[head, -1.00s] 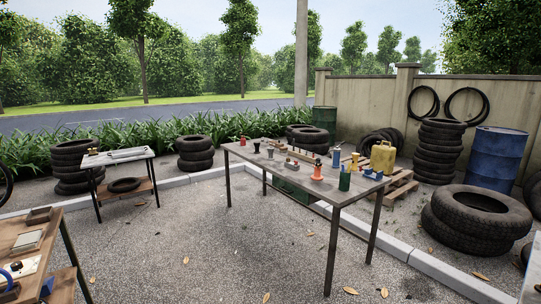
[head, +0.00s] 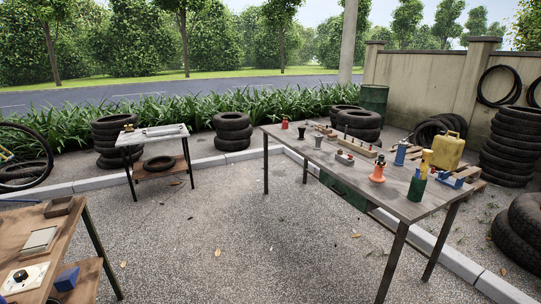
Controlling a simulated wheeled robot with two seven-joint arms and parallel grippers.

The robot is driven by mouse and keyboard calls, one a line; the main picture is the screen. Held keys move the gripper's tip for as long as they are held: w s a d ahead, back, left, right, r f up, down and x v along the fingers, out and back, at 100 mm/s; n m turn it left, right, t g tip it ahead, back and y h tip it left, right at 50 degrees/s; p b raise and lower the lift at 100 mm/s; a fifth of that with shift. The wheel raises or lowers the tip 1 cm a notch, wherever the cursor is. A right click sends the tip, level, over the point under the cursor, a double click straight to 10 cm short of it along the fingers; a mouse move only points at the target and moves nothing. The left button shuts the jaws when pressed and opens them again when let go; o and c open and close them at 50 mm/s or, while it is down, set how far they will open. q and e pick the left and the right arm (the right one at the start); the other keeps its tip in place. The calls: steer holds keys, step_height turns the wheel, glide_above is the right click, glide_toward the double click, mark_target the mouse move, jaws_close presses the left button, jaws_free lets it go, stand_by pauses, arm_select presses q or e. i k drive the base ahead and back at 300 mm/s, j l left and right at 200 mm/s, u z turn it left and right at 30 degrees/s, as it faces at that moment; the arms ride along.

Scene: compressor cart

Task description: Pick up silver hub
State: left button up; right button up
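I cannot make out a silver hub with certainty; the small items are too far away to tell. A grey, cup-shaped item (head: 318,141) stands on the long table (head: 345,172), between a red item (head: 284,122) and an orange, flared item (head: 377,172). Neither of my grippers is in view.
A workbench (head: 60,228) with a white plate and a blue block (head: 67,278) is at the near left. A small table (head: 153,136) stands behind it. Tyre stacks (head: 233,130) line the kerb. The gravel (head: 215,225) between the tables is clear.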

mark_target(319, 138)
steer(key=i, duration=2.5)
steer(key=i+z, duration=0.25)
steer(key=i, duration=0.25)
steer(key=i+j+z, duration=0.2)
steer(key=i, duration=0.25)
steer(key=i+j+z, duration=0.25)
steer(key=i, duration=0.2)
